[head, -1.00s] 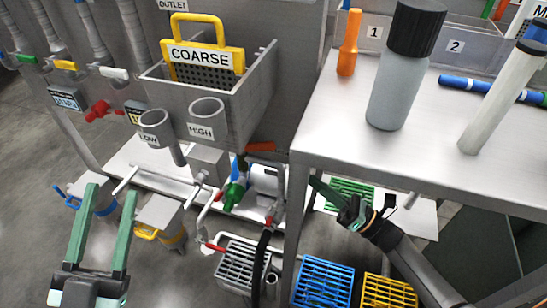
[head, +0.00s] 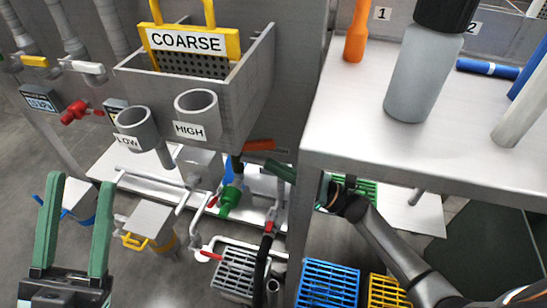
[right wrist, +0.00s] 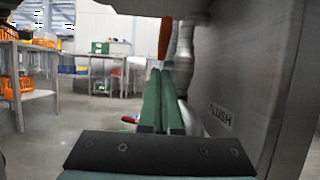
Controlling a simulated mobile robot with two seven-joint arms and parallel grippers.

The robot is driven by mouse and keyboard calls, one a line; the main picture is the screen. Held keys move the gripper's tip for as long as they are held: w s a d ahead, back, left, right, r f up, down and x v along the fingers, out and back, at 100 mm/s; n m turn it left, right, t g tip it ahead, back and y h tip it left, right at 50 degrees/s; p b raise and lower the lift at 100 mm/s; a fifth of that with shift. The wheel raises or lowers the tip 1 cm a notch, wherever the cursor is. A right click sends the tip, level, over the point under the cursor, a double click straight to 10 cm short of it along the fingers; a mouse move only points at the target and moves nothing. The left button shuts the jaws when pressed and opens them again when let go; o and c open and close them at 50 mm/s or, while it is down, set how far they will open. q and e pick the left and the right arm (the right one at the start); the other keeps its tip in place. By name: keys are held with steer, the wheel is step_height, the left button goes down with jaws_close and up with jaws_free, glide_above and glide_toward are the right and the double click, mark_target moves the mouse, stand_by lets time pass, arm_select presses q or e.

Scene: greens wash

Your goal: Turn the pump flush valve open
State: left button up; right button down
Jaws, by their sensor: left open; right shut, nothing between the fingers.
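An orange lever handle (head: 259,144) shows below the grey basin, beside the table leg. In the right wrist view an orange handle (right wrist: 165,38) stands upright on a metal pipe fitting, near a wall labelled FLUSH (right wrist: 220,116). My right gripper (head: 275,164) is shut and empty, with its green fingertips just below and right of the orange handle in the head view. In the right wrist view its fingers (right wrist: 161,75) point toward the fitting, below the handle; I cannot tell whether they touch. My left gripper (head: 80,182) is open and empty at lower left.
The steel table (head: 350,130) and its leg stand beside my right arm. The grey basin (head: 258,85) with LOW and HIGH cups is above left. Pipes, a green fitting (head: 229,200) and a black hose (head: 262,262) lie below. Blue (head: 327,284) and yellow crates are on the floor.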

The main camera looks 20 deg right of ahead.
mark_target(247, 146)
arm_select(q)
steer(key=shift+r, duration=0.25)
arm_select(e)
steer(key=shift+w+a+r, duration=0.15)
steer(key=shift+a+r, duration=0.05)
steer(key=shift+r, duration=0.5)
steer(key=shift+w+a+r, duration=0.1)
steer(key=shift+a+r, duration=0.1)
steer(key=shift+r, duration=0.45)
